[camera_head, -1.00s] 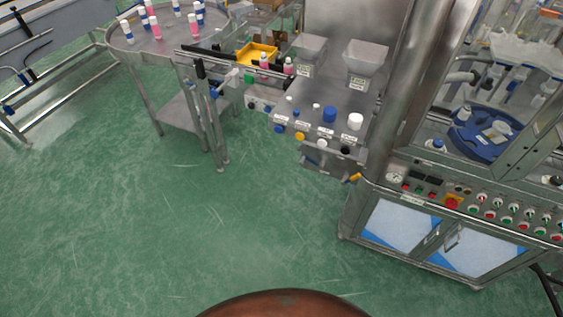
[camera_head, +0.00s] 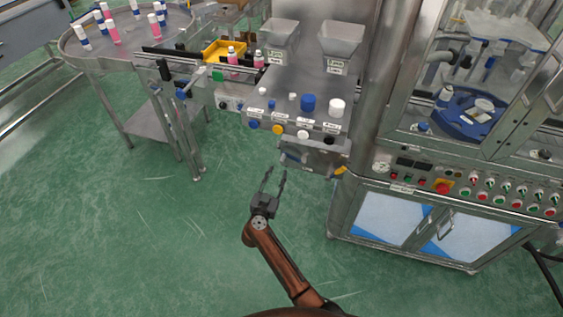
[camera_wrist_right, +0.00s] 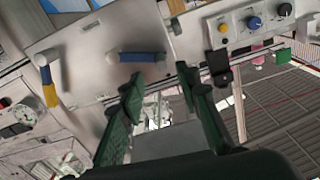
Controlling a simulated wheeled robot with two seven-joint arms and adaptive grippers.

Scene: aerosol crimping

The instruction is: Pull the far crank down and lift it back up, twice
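A crank with a yellow handle (camera_head: 341,171) is at the right end of the steel panel below the filling table. It also shows at upper left in the right wrist view (camera_wrist_right: 49,90). A blue-handled crank (camera_wrist_right: 140,57) is on the same panel, ahead of the fingertips in the wrist view; it is only a small blue piece (camera_head: 292,158) in the head view. I cannot tell which is the far one. My right gripper (camera_head: 274,180) is open and empty, in front of and below the panel, touching neither crank. Its two green-padded fingers (camera_wrist_right: 160,80) stand apart. My left gripper is out of view.
The filling table (camera_head: 280,105) carries caps and has coloured knobs on its front. A cabinet with control buttons (camera_head: 440,188) stands to the right. A round bottle table (camera_head: 90,50) is at left. The green floor before the panel is clear.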

